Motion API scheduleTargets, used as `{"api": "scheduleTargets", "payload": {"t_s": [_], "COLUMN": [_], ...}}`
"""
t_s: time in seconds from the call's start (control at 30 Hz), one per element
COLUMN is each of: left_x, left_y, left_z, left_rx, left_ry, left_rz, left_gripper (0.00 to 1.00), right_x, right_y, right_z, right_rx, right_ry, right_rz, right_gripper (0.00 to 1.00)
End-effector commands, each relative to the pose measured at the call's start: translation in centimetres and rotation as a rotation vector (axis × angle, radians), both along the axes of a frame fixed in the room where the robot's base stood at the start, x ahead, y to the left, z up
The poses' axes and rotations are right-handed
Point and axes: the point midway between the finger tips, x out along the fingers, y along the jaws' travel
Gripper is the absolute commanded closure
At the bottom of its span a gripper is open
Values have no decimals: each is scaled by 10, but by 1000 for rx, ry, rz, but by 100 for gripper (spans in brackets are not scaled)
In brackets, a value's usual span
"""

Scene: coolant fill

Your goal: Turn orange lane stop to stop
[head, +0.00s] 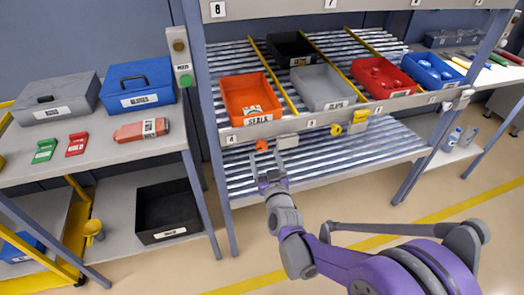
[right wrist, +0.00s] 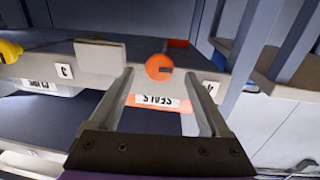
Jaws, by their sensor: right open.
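The orange lane stop (head: 262,145) is a small round knob on the shelf's front rail, below the orange bin. My left gripper is not in view.
The orange SEALS bin (head: 249,98) sits above the knob. A grey block (head: 287,141) is on the rail just right of it, and a yellow lane stop (head: 336,130) is farther right. A rack post (head: 212,150) stands to the left. The lower roller shelf (head: 370,150) is empty.

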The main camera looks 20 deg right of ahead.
Motion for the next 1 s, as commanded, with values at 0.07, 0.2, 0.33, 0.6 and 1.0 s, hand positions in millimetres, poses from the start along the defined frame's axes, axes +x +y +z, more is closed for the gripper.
{"api": "scheduleTargets", "payload": {"t_s": [0.07, 0.2, 0.33, 0.6, 1.0], "left_x": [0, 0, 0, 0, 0], "left_y": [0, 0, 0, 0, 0], "left_z": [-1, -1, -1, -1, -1], "left_rx": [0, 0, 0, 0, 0], "left_ry": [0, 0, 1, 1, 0], "left_rz": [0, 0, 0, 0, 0], "left_gripper": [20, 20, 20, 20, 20], "right_x": [14, 29, 36, 37, 36], "right_y": [-1, -2, -2, -2, -2], "right_z": [0, 0, 0, 0, 0], "right_rx": [0, -1, 0, 0, 0], "right_ry": [0, 0, 0, 0, 1], "right_rz": [-1, 0, 0, 0, 0], "right_gripper": [19, 19, 19, 19, 92]}}
